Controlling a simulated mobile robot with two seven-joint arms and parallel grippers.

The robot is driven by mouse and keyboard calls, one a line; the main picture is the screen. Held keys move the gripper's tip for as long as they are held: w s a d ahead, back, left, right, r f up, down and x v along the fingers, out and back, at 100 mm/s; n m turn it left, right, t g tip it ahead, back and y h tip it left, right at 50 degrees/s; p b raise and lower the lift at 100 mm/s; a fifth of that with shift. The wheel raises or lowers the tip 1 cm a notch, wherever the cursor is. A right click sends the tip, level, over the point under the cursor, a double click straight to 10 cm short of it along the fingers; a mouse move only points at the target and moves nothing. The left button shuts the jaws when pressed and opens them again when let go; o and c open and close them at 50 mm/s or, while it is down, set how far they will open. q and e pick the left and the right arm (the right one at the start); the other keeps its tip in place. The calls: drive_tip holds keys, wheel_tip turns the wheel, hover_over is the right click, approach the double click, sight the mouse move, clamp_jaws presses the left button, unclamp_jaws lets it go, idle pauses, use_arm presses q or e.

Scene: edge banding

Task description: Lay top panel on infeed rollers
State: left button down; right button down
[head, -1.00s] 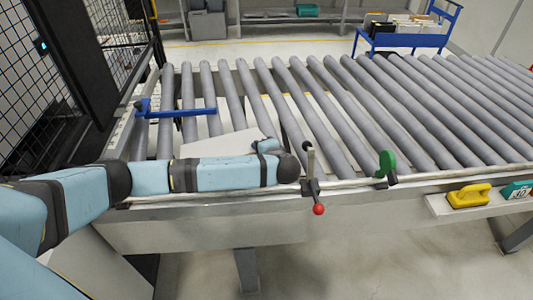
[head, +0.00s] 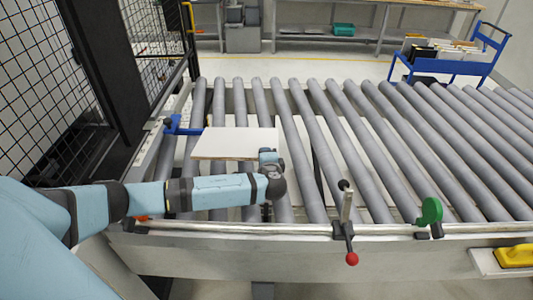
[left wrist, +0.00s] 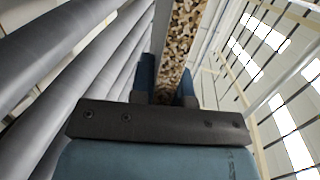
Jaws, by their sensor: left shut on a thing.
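The white top panel (head: 222,143) is over the left end of the infeed rollers (head: 318,150), near the blue guide bar (head: 185,130). The head view does not clearly show whether it touches the rollers. My left gripper (head: 268,158) is shut on the panel at its right side; the fingers are partly hidden by the wrist. In the left wrist view, the panel's speckled chipboard edge (left wrist: 180,45) runs between the two fingers (left wrist: 167,92), with the grey rollers (left wrist: 85,75) to the left. My right gripper is out of view.
A red-knobbed lever (head: 345,225) and a green knob (head: 430,211) stand on the front rail. A yellow-handled tool (head: 515,256) lies at the lower right. A black mesh fence (head: 40,80) borders the left. The rollers right of the panel are clear.

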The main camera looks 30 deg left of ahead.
use_arm(q)
drive_tip(key=shift+f, duration=0.4)
wheel_tip(320, 180, down, 10)
drive_tip(key=b, duration=0.8)
drive_tip(key=shift+f, duration=0.25)
drive_tip(key=c, duration=1)
unclamp_jaws()
drive_tip(key=o, duration=0.9)
